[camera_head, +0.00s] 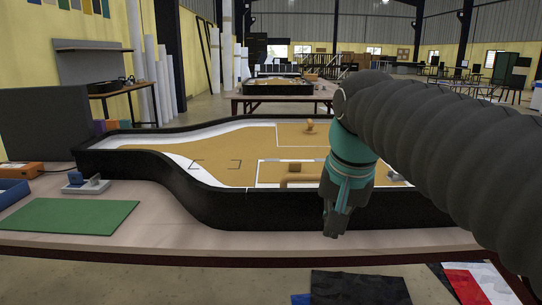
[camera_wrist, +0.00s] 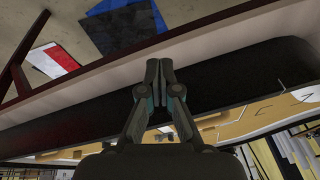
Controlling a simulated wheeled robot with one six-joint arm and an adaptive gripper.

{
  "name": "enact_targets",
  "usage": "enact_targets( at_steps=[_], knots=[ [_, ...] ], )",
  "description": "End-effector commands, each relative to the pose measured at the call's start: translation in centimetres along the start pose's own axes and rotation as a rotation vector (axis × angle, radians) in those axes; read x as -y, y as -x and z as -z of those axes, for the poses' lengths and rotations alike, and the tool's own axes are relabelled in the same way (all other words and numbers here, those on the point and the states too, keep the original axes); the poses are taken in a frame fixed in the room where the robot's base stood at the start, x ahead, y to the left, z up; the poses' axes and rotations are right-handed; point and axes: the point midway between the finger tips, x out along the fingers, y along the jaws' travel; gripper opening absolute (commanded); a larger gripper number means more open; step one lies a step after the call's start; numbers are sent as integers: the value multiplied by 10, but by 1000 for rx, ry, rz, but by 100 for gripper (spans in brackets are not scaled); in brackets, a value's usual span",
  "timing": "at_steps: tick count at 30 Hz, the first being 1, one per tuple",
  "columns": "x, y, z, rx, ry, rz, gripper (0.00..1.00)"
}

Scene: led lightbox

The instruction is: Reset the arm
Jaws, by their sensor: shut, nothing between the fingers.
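My arm (camera_head: 430,125) reaches in from the right in the head view, covered in a dark ribbed sleeve. My gripper (camera_head: 334,232) hangs from its teal wrist, pointing down, in front of the near black wall of the tray-like board (camera_head: 270,205). In the wrist view my gripper (camera_wrist: 158,64) has its two fingertips together with nothing between them. The black wall (camera_wrist: 230,82) shows behind the fingers there.
The table (camera_head: 240,242) carries a green mat (camera_head: 70,216), a small blue-and-grey device (camera_head: 84,182), an orange box (camera_head: 22,170) and a blue tray (camera_head: 12,193) at left. Small wooden pieces (camera_head: 309,127) stand on the board. Dark, red and white sheets (camera_head: 475,284) lie below the front edge.

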Motion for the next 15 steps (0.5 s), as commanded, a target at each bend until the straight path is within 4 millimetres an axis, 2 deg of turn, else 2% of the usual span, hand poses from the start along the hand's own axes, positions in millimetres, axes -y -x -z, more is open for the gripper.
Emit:
enact_targets(
  at_steps=[3,9,15],
  knots=[
    [-30,-22,-30,-49,73,8,0],
    [-71,-67,-81,-133,206,8,0],
    [-96,-103,-116,-190,300,-4,0]
  ],
)
